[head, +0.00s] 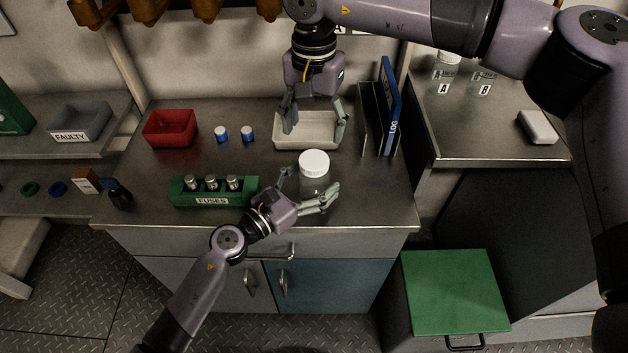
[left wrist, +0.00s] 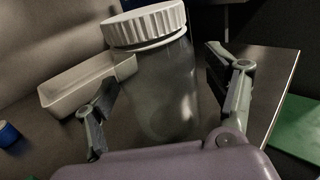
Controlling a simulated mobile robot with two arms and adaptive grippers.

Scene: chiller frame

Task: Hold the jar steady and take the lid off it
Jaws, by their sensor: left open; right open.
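The jar (head: 314,184) is clear and stands upright near the front of the metal counter, with a white ribbed lid (head: 314,163) on it. In the left wrist view the jar (left wrist: 160,90) and its lid (left wrist: 145,25) fill the middle. My left gripper (head: 307,188) is open, with one finger on each side of the jar; it also shows in the left wrist view (left wrist: 165,112). I cannot tell whether its fingers touch the glass. My right gripper (head: 314,126) is open and empty, pointing down above the white tray, behind the lid.
The white tray (head: 292,146) lies behind the jar. A green fuse holder (head: 200,198) stands left of it, with a red bin (head: 170,128) and two blue-and-white cylinders (head: 234,134) farther back. A blue log binder (head: 390,110) stands at the back right. Counter right of the jar is clear.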

